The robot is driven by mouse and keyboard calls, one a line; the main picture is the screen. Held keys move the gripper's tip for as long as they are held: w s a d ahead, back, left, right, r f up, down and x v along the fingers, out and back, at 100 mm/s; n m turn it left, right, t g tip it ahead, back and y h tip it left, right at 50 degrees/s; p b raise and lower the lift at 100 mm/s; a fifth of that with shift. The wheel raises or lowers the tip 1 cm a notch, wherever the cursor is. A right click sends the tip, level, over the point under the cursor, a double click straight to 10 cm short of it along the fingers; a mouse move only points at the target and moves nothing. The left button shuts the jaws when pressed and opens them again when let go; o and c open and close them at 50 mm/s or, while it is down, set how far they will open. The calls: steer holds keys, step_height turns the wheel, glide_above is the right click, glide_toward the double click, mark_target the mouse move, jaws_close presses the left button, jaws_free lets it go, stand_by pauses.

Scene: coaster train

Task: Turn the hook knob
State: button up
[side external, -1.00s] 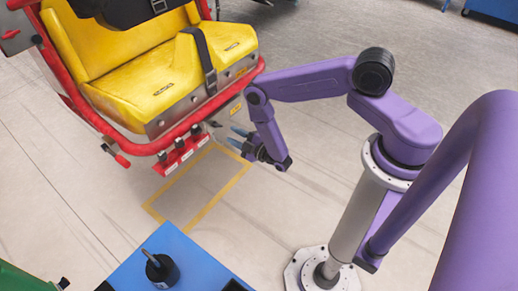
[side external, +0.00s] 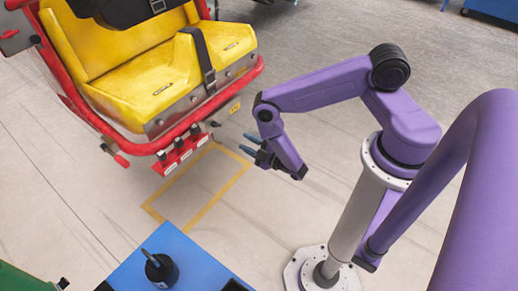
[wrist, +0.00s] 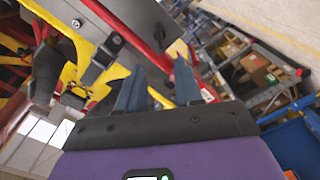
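The yellow two-seat coaster car (side external: 165,85) with a red tubular frame stands at the upper left in the side view. A small dark knob (side external: 215,124) sticks out at its front lower edge. Red blocks with dark knobs (side external: 180,153) hang below the frame. I cannot tell which knob is the hook knob. My gripper (side external: 244,142) is right of the car, apart from it, its two blue fingers pointing left towards the car. In the wrist view my gripper (wrist: 159,67) is open with nothing between the fingers; a dark knob (wrist: 113,40) on a grey plate shows beyond, to the left.
A blue table (side external: 185,262) with a black spiked object (side external: 160,270) stands at the bottom. A yellow rectangle (side external: 220,192) is marked on the floor below my gripper. Shelves with boxes (wrist: 255,70) show in the wrist view.

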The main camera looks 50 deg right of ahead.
steer(key=shift+s, duration=2.15)
